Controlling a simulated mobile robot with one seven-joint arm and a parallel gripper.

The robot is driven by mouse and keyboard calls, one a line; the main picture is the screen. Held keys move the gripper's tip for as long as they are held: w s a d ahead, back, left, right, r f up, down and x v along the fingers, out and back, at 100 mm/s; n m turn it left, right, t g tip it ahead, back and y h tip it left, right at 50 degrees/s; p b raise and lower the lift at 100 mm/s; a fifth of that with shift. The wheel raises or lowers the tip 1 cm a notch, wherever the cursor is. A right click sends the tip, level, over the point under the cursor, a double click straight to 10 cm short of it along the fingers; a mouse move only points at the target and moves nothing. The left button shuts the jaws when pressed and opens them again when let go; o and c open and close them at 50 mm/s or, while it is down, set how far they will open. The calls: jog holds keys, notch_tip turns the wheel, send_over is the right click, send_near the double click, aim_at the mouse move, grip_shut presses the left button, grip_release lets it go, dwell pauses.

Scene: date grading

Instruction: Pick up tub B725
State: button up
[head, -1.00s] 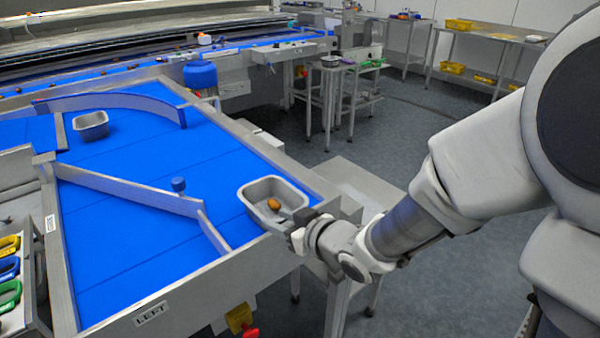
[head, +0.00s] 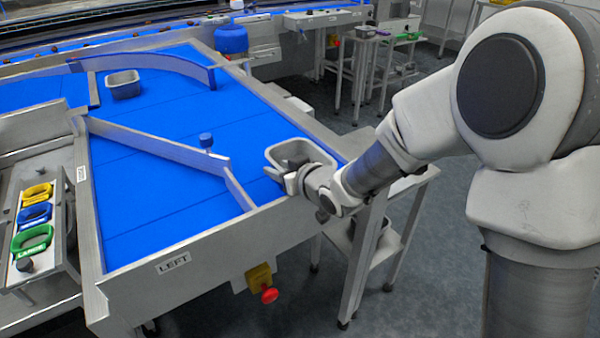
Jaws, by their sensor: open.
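A grey tub (head: 283,152) stands on the blue belt near its right corner, close to the metal side wall. My gripper (head: 292,182) is open at the tub's near side. It overlaps the near rim and hides part of that side and of the inside. I cannot tell whether the fingers touch the rim. A second grey tub (head: 124,88) stands farther back on the belt at the left, out of my gripper's reach area. No label is readable on either tub, so I cannot tell which is B725.
Angled metal guides (head: 165,147) and a small blue knob (head: 206,140) stand on the belt (head: 140,200). A red button (head: 269,294) is on the front wall. Yellow, blue and green handled tools (head: 34,215) lie at the left. A grey side table (head: 395,190) stands right.

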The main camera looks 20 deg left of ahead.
grip_shut()
jog(key=shift+d, duration=0.1)
dwell(1.2)
